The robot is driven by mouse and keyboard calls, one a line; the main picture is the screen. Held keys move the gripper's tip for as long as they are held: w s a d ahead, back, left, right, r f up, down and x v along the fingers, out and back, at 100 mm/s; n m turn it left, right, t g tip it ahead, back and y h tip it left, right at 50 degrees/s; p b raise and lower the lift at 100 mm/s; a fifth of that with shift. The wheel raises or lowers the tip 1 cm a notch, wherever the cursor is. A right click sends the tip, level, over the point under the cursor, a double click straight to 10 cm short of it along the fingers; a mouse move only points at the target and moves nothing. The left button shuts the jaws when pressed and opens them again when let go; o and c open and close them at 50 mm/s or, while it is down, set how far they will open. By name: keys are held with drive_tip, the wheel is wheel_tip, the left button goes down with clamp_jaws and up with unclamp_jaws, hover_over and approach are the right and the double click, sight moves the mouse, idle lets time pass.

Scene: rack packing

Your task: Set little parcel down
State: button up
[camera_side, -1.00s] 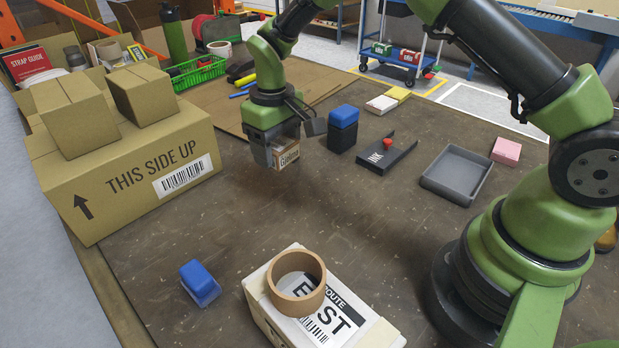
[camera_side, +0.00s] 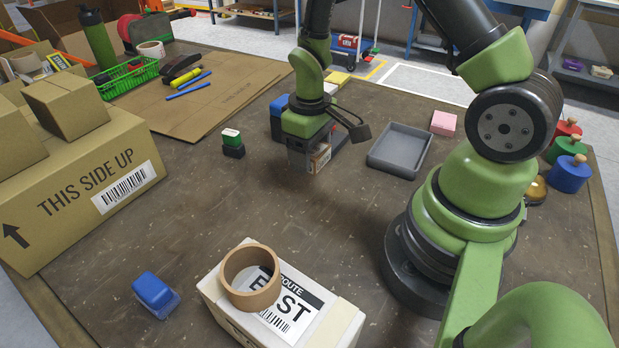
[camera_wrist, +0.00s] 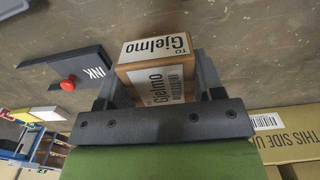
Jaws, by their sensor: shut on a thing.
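The little parcel (camera_side: 321,157) is a small brown box with a white label; in the wrist view the label on the parcel (camera_wrist: 157,66) reads "Gjelmo". My gripper (camera_side: 310,160) is shut on it, with a dark finger on either side of the box. In the side view the parcel is held low over the brown table (camera_side: 260,200), near the middle. I cannot tell whether its underside touches the table. The far side of the parcel is hidden by the fingers.
A grey tray (camera_side: 372,163) stands to the right of my gripper. A white box with a tape ring (camera_side: 252,304) stands in front. The table between is clear.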

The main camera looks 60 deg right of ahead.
drive_tip(key=shift+f, duration=3.05)
drive_tip(key=o, duration=0.9)
drive_tip(key=shift+f, duration=0.1)
drive_tip(key=shift+o, duration=0.2)
wheel_tip(320, 180, up, 12)
drive_tip(key=shift+r, duration=0.25)
wheel_tip(320, 180, up, 7)
drive_tip(key=m+t, duration=0.1)
drive_tip(key=t, duration=0.1)
hover_over(310, 187)
drive_tip(key=a, duration=0.2)
drive_tip(key=s+a+r+m+t+y, duration=0.2)
drive_tip(key=s+a+r+t, duration=0.3)
drive_tip(key=s+r, duration=0.6)
drive_tip(key=shift+s+a+r+m, duration=0.25)
drive_tip(key=shift+s+a+m, duration=0.15)
drive_tip(key=shift+s+m, duration=0.15)
